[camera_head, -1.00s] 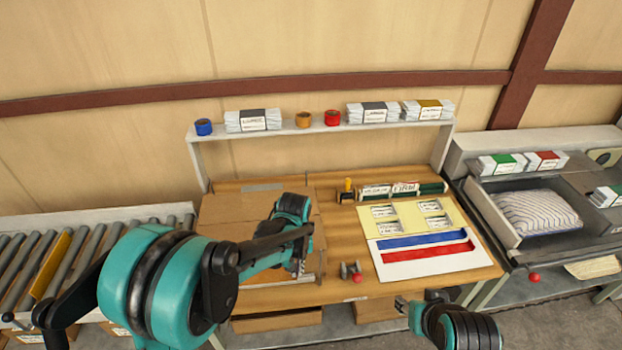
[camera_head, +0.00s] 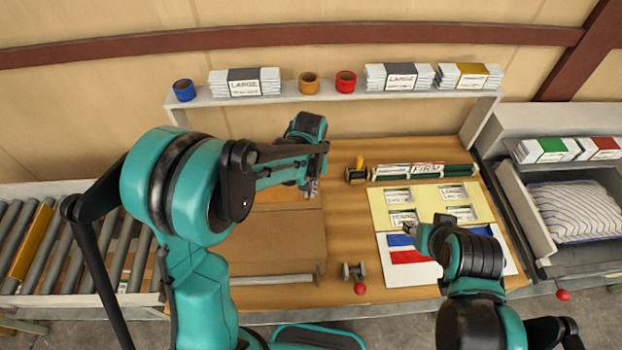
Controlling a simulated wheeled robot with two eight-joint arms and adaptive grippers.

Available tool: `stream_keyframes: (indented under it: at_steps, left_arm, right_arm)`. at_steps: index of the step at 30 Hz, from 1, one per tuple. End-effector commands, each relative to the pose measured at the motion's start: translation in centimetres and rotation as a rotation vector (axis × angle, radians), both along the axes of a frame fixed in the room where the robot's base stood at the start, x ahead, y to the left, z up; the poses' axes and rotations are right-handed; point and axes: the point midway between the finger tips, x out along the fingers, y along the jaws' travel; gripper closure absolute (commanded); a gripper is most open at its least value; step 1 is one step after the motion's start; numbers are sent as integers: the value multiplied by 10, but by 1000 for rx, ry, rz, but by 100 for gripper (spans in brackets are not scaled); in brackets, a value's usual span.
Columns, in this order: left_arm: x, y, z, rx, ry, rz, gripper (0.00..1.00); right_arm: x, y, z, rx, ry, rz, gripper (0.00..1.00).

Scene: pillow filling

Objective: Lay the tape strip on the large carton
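The large brown carton (camera_head: 275,240) lies on the left part of the wooden workbench, partly hidden by my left arm. My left gripper (camera_head: 312,190) is over the bench by the carton's back right corner, pointing down. Its fingers are small and dark, and I cannot tell whether they hold anything. A red strip (camera_head: 408,257) and a blue strip (camera_head: 398,240) lie on a white sheet at the right. My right gripper (camera_head: 410,228) is over the left end of the blue strip and hides part of it. I cannot make out a separate tape strip on the carton.
A metal bar (camera_head: 272,280) runs along the carton's front edge. A small tool with a red knob (camera_head: 358,288) sits right of it. Yellow label cards (camera_head: 428,193) lie at the right. A shelf (camera_head: 220,101) with tape rolls stands behind. A striped pillow (camera_head: 575,212) is far right.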

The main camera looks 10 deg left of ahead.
Motion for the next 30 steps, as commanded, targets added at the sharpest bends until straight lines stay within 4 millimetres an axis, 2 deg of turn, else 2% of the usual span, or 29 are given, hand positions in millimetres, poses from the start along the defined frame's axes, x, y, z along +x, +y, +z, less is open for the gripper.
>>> stream_keyframes:
  at_steps: [8,21,30]
  left_arm:
    - [0,0,-23,0,0,0,100]
    - [0,0,-75,0,0,0,100]
    - [0,0,-80,0,0,0,100]
  right_arm:
    - [0,0,-17,0,0,0,60]
    - [0,0,-55,0,0,0,60]
    - [0,0,-59,0,0,0,60]
